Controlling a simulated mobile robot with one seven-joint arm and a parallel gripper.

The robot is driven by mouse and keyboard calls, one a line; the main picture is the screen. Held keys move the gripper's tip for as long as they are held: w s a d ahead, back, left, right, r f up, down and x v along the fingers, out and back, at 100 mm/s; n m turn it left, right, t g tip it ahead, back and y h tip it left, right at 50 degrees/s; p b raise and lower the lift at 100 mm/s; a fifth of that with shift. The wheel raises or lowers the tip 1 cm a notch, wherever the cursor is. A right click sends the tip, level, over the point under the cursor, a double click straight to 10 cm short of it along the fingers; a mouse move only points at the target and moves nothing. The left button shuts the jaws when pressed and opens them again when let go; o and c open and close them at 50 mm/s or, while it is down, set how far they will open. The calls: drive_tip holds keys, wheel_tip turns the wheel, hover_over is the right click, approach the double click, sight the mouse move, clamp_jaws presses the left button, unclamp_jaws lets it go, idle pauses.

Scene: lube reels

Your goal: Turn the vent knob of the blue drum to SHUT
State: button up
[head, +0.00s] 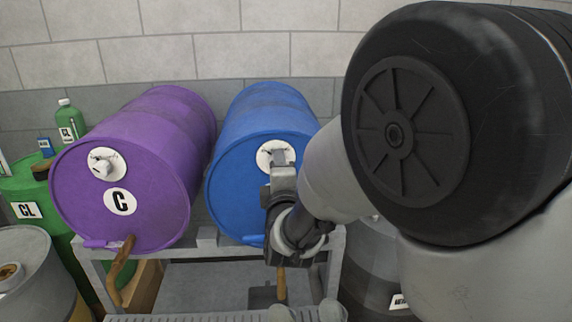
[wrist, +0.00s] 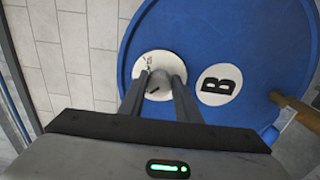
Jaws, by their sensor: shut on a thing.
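The blue drum (head: 261,117) lies on its side on a rack, its round end facing me. Its vent knob (wrist: 156,84) sits in the middle of a white dial plate (wrist: 149,66) with small dark marks, too small to read. In the wrist view a white label with a black B (wrist: 219,84) is beside the plate. My gripper (wrist: 160,82) is at the plate, with its two fingers on either side of the grey knob, shut on it. In the head view my gripper (head: 280,160) covers most of the knob, so its setting cannot be told there.
A purple drum (head: 128,140) marked C lies close by on the left, with its own white dial and knob. The grey rack (head: 215,244) is below both drums. A wooden handle (wrist: 296,109) sticks out near the blue drum's edge. Dark drums stand low on the right.

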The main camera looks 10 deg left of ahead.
drive_tip(key=shift+r, duration=0.15)
drive_tip(key=o, duration=1.1)
drive_tip(key=shift+c, duration=0.2)
